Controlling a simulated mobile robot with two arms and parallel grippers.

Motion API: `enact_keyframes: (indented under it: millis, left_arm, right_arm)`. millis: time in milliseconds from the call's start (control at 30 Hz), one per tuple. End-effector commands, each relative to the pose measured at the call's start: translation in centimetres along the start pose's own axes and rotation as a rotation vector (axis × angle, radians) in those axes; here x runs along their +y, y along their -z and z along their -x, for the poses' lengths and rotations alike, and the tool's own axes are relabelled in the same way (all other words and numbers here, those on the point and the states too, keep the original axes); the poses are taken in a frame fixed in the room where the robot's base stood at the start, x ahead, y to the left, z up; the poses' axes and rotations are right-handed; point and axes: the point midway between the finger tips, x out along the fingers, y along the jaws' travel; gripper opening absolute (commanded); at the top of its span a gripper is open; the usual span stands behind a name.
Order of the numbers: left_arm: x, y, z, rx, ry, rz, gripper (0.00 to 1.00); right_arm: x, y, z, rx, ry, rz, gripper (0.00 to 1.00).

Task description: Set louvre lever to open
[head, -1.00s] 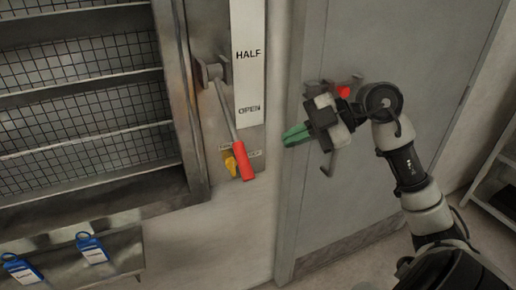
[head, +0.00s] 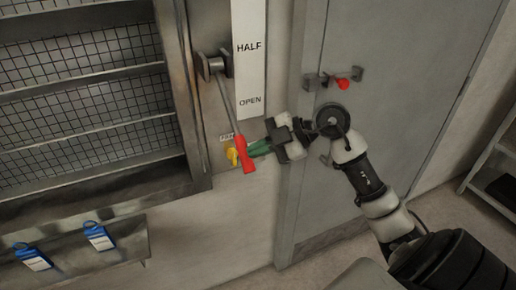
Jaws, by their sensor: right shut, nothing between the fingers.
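The louvre lever is a grey rod with a red grip (head: 244,155), hinged at a bracket beside the louvre frame in the head view. It slants down and slightly right, its grip below the OPEN mark on the white label plate (head: 250,60), which also reads HALF. My left gripper is not in view.
The louvre (head: 80,100) fills the left. Blue-topped tags (head: 98,236) hang below it. A grey door (head: 395,120) with a red-knobbed latch (head: 342,84) stands to the right.

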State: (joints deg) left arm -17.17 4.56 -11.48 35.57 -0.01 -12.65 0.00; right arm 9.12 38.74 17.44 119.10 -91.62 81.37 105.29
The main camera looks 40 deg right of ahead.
Motion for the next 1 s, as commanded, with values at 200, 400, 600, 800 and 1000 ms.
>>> enact_keyframes:
  millis: [200, 400, 600, 800, 1000]
  left_arm:
    - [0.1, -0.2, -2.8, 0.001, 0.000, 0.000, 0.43]
    - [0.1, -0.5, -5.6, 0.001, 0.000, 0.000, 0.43]
    - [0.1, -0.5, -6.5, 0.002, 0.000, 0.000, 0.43]
    - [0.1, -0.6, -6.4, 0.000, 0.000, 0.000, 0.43]
    - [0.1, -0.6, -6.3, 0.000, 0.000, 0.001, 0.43]
  right_arm:
    - [-0.7, -2.2, -1.5, 0.000, -0.043, 0.065, 0.00]
    - [-0.6, -4.7, -3.1, 0.001, -0.113, 0.169, 0.00]
    - [-0.2, -5.6, -3.7, -0.001, -0.151, 0.224, 0.00]
    - [-0.1, -5.5, -3.7, -0.001, -0.152, 0.228, 0.00]
    - [-0.1, -5.5, -3.7, -0.001, -0.151, 0.227, 0.00]
